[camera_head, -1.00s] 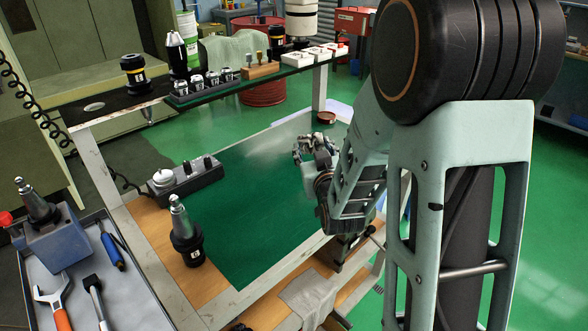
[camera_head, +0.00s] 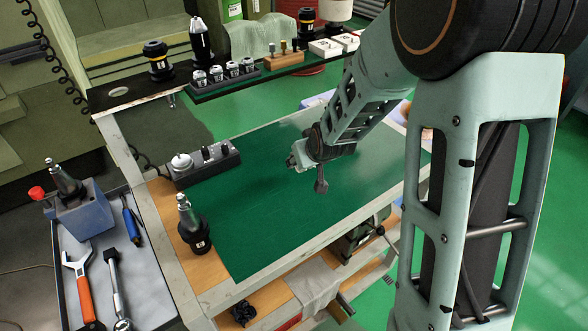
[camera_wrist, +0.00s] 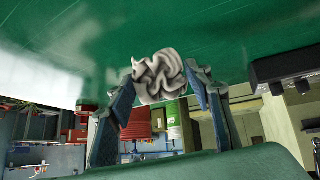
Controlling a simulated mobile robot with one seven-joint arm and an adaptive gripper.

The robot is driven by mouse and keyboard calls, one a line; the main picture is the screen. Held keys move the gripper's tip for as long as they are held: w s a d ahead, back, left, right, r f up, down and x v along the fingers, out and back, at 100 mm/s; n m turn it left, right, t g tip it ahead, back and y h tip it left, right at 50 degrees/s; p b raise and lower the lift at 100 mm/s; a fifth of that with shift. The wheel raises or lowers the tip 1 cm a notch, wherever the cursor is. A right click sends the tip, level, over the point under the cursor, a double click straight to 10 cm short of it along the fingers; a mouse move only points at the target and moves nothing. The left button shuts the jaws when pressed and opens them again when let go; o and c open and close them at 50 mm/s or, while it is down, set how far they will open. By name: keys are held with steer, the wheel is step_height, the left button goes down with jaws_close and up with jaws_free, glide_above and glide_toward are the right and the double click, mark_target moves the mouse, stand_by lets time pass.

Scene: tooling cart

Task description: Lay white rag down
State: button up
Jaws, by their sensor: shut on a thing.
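The white rag (camera_wrist: 158,77) is a crumpled bundle between the two fingertips of my gripper (camera_wrist: 162,84) in the wrist view. My gripper is shut on it. In the head view my gripper (camera_head: 297,160) is over the green mat (camera_head: 250,210) of the cart's work surface, near its middle. I cannot clearly make out the rag there, nor tell whether it touches the mat.
A black control box (camera_head: 203,163) and a black tool holder (camera_head: 194,228) stand left of the mat. A raised shelf (camera_head: 205,95) with several tool holders runs along the back. A grey cloth (camera_head: 316,288) hangs below the front edge. The mat's front left is clear.

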mark_target(294, 215)
steer(key=s+a+g+p, duration=0.1)
steer(key=s, duration=0.1)
steer(key=s+a+r+g+p, duration=0.1)
steer(key=s+g, duration=0.1)
steer(key=s+r+n+g+p, duration=0.1)
steer(key=s+g+p, duration=0.1)
steer(key=shift+s+a+h, duration=0.1)
steer(key=shift+a+h, duration=0.3)
steer(key=s+r+n+g+h+p, duration=0.1)
steer(key=s+r+g+p, duration=0.2)
steer(key=s, duration=0.4)
steer(key=shift+w+a+f+b, duration=0.1)
steer(key=shift+f+b, duration=1.45)
steer(key=shift+f, duration=0.4)
steer(key=shift+w+a+f+b, duration=0.1)
steer(key=shift+f+b, duration=1.45)
steer(key=shift+f, duration=0.35)
steer(key=shift+f+b, duration=0.4)
steer(key=shift+f, duration=0.15)
steer(key=o, duration=1.1)
